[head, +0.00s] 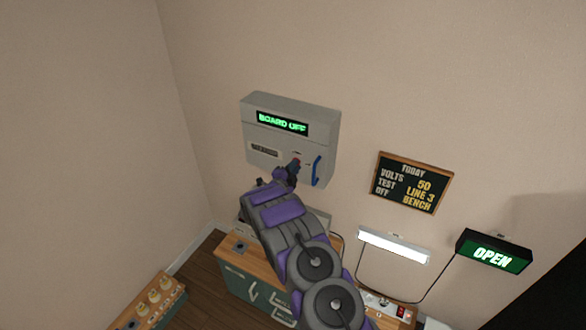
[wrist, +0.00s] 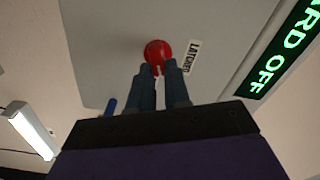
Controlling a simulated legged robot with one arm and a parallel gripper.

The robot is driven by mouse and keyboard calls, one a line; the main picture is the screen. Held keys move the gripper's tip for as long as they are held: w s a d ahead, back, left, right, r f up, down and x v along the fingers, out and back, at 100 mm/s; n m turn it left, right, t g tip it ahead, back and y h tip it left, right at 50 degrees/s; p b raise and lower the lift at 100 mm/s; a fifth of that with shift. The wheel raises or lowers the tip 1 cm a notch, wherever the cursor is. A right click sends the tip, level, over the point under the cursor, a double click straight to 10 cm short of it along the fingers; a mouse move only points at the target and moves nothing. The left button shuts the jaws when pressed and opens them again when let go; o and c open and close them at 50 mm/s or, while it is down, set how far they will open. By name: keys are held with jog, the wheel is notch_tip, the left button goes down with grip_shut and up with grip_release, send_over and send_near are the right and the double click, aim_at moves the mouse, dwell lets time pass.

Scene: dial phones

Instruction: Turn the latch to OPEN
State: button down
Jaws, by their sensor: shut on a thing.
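A grey wall box (head: 265,140) carries a lit green display (head: 283,122) reading "BOARD OFF". In the wrist view a red round knob (wrist: 158,52) sits on the box face beside a white label (wrist: 194,57) that appears to read "LATCHED". My gripper (wrist: 160,72) is shut on the red knob, with a finger on each side. In the head view my gripper (head: 295,165) covers most of the knob. A blue handle (head: 317,170) is on the box just right of my gripper. No "OPEN" mark shows on the box face.
A chalkboard (head: 413,183), a lit white lamp (head: 394,246) and a green lit "OPEN" sign (head: 494,253) are on the wall at right. A wood-topped cabinet (head: 235,252) stands below the box. The wall left of the box is bare.

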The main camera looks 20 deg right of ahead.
jog(key=shift+f+m+b, duration=0.15)
jog(key=shift+m+b, duration=0.4)
jog(key=shift+m, duration=0.55)
jog(key=shift+f+m+b, duration=0.1)
jog(key=shift+m+b, duration=0.4)
jog(key=shift+m, duration=0.6)
jog(key=c, duration=1.1)
grip_release()
jog(key=shift+d+f, duration=0.1)
jog(key=shift+d, duration=0.1)
jog(key=shift+a, duration=0.15)
jog(key=shift+p+v, duration=0.5)
jog(key=shift+v, duration=8.1)
